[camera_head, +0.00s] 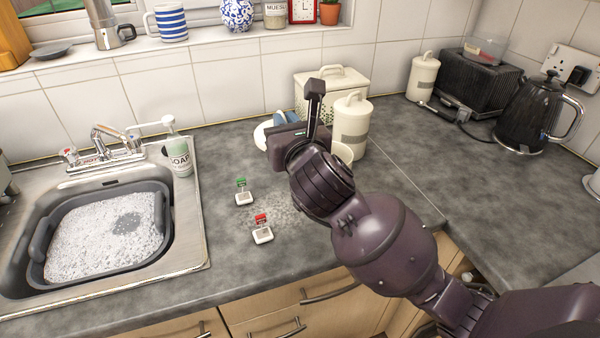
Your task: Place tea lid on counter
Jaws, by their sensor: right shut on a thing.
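My right gripper (300,128) is over the counter (390,210), in front of the large lidded bin. Its hand and wrist cover most of what it is shut on, so I cannot make out the held thing. A cream canister (352,125) with a grey label and a knobbed top stands just right of the gripper. A round cream piece (345,153) shows beside my wrist; I cannot tell whether it is a lid or a rim. A white curved edge (262,132) and something blue (282,118) show left of the hand. My left gripper is not in view.
The sink (190,240) with a sudsy basin is at left. A soap bottle (178,155), bin (335,82), toaster (475,80) and kettle (530,115) stand around.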

